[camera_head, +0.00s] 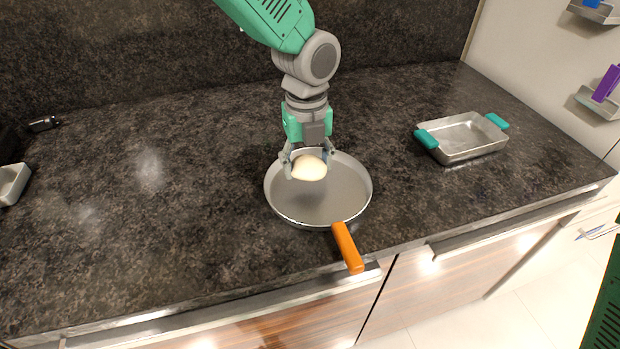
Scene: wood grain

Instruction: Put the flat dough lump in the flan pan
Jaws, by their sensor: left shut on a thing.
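The flat dough lump (309,168) is pale cream and rounded. My left gripper (308,166) comes down from the top and is shut on it, with a finger on each side. The lump is over the back part of the flan pan (330,205); a dark shadow shows on the pan floor below it, and it looks held above the floor. The pan is a round, shallow grey pan with an orange handle (347,247) pointing to the front edge. My right gripper is not in view; a dark green part shows at the lower right edge.
A metal baking dish with teal handles (463,138) stands to the right on the dark stone counter (190,220). A pale dish (12,183) is at the left edge, with a small dark object (43,124) behind. The counter left of the pan is clear.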

